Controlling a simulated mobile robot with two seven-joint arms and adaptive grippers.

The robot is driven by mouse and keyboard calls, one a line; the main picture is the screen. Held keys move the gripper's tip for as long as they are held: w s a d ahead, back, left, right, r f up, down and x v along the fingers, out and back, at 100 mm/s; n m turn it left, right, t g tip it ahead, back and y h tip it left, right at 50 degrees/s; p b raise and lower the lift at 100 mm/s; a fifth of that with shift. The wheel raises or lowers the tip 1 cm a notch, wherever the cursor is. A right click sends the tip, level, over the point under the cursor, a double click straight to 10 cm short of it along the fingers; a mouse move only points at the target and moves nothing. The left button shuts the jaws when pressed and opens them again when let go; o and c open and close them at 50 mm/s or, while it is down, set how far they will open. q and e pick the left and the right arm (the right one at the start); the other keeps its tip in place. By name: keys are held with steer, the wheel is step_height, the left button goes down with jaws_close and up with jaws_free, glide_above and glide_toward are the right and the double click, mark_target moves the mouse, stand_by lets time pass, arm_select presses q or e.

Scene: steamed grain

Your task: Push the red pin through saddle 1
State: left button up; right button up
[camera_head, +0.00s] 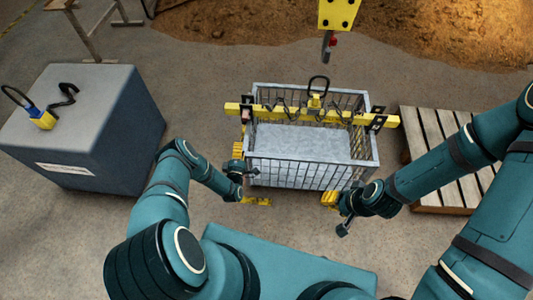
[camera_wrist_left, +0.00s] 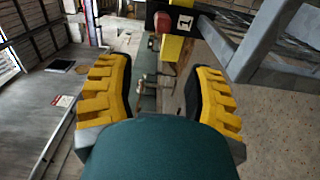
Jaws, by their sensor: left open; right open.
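Saddle 1, a black bracket (camera_wrist_left: 185,24) with a white "1" label, is at the top of the left wrist view. A red round piece (camera_wrist_left: 164,21), likely the red pin, is beside it; how far it is in cannot be told. The yellow beam (camera_head: 290,112) lies across the wire basket (camera_head: 373,152), with a black saddle (camera_head: 247,103) at its left end. My left gripper (camera_head: 249,176) is open and empty at the basket's left side, below that saddle; its spread fingers (camera_wrist_left: 160,98) show in the left wrist view. My right gripper (camera_head: 331,199) is near the basket's front right corner.
A yellow hoist block (camera_head: 338,14) with a hook hangs behind the basket. A grey block (camera_head: 95,110) carrying a yellow-and-blue device (camera_head: 42,118) stands left. A wooden pallet (camera_head: 432,130) lies right. Chains (camera_head: 300,108) hang along the beam.

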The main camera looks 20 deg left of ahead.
arm_select(q)
steer(key=d+r+m+g+h+p, duration=0.6)
steer(key=d+r+m+g+h, duration=0.45)
steer(key=d, duration=0.25)
steer(key=s+d+r+m+g+y, duration=0.1)
steer(key=s+d+r+m+g, duration=0.1)
steer(key=s+r, duration=0.7)
steer(key=s+d+r+m+g+y, duration=0.1)
steer(key=s+d+r+m+g, duration=0.2)
steer(key=s, duration=1)
step_height(320, 180, up, 6)
steer(key=d+m, duration=0.1)
steer(key=m, duration=0.2)
steer(key=shift+g+y+p, duration=0.3)
steer(key=shift+g+y, duration=0.05)
steer(key=shift+d+f, duration=0.1)
